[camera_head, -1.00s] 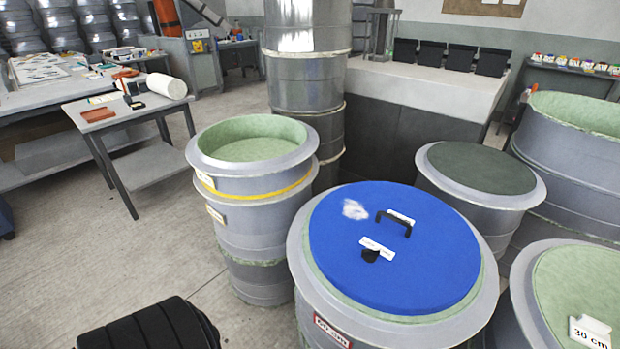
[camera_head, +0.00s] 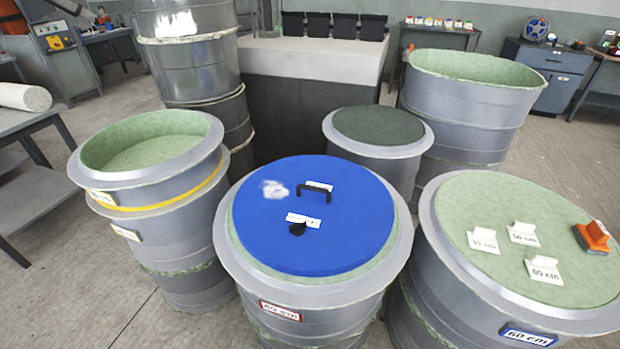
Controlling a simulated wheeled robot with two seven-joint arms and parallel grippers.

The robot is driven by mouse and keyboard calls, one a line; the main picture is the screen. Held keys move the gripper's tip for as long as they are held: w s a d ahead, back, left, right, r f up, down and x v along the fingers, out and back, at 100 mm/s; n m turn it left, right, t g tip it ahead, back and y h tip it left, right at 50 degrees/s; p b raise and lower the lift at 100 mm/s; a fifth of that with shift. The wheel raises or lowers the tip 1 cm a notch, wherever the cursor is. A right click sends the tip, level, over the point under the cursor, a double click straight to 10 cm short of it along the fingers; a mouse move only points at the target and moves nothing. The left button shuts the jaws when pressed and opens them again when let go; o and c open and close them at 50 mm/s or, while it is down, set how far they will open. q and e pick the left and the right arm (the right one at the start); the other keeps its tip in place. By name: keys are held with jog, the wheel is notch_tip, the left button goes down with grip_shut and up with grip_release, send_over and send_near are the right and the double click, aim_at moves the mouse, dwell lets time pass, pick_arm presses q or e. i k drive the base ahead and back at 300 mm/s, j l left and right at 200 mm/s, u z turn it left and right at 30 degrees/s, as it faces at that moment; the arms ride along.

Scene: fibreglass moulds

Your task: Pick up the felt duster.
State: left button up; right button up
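An orange block with a grey underside (camera_head: 593,237), which looks like the felt duster, lies on the pale green top of the round mould (camera_head: 480,205) at the right. It sits near the right edge of that top, to the right of several small white tags (camera_head: 523,234). Neither of my grippers is in view.
A mould with a blue lid (camera_head: 350,240) and black handle (camera_head: 314,189) stands in the middle. A green-lined open mould (camera_head: 147,134) is at the left, a dark-topped one (camera_head: 378,126) behind. Clear floor shows at far right and lower left.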

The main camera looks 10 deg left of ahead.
aim_at(592, 238)
jog(key=z, duration=1.7)
jog(key=i+l+u, duration=0.1)
jog(key=i+l, duration=0.45)
jog(key=l, duration=0.25)
jog(key=i+l+u, duration=0.15)
jog(key=l, duration=0.3)
jog(key=i+l, duration=0.35)
jog(key=l+u, duration=0.05)
